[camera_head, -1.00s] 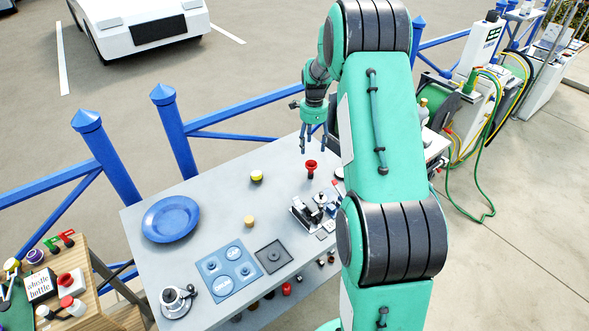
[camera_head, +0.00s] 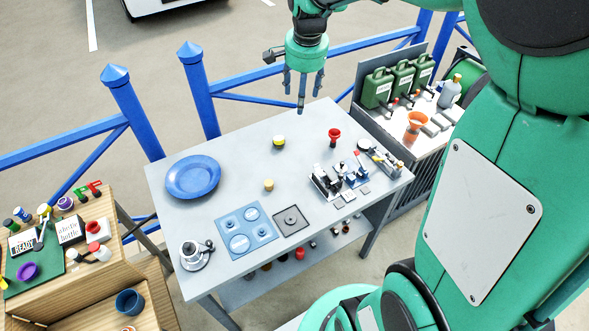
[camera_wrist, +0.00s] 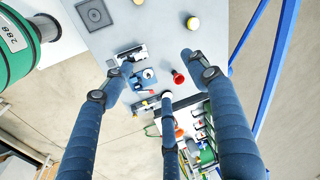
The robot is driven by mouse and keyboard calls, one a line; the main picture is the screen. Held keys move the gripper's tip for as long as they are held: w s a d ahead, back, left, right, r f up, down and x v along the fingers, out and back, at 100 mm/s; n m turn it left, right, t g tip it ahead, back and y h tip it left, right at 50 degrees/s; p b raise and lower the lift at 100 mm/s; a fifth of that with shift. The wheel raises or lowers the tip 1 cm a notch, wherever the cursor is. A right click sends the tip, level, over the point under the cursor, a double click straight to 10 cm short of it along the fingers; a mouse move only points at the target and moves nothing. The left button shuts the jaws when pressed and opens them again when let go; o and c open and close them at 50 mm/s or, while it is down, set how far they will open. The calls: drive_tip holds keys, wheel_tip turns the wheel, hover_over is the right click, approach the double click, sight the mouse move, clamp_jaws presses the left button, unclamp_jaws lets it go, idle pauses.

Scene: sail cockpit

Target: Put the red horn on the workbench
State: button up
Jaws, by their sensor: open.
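A small red, flared, horn-like piece (camera_head: 334,135) stands upright on the grey table (camera_head: 215,222), toward its far edge. It also shows in the wrist view (camera_wrist: 178,77), between the spread fingers but well beyond them. My gripper (camera_head: 302,96) is open and empty, fingers pointing down, above the far edge of the grey table and to the left of the red piece in the head view. An orange-red flared piece (camera_head: 415,124) stands on a separate side bench (camera_head: 440,143) to the right. I cannot tell which surface is called the workbench.
The grey table holds a blue plate (camera_head: 193,177), a blue pad (camera_head: 247,231), a dark square plate (camera_head: 291,221), a yellow-topped jar (camera_head: 279,141) and small metal devices (camera_head: 325,181). A wooden stand (camera_head: 120,258) with clutter is at left. Blue railing (camera_head: 202,95) runs behind.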

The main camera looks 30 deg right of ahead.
drive_tip(key=s+a+r+n+t, duration=0.1)
drive_tip(key=s+a+n, duration=0.5)
drive_tip(key=s, duration=0.7)
drive_tip(key=s+a+r+n+t, duration=0.2)
drive_tip(key=s+a+n, duration=0.4)
drive_tip(key=s+a, duration=0.5)
drive_tip(key=shift+s+a+r+n+y, duration=0.15)
drive_tip(key=shift+s+r+n+y, duration=0.3)
drive_tip(key=shift+s, duration=0.45)
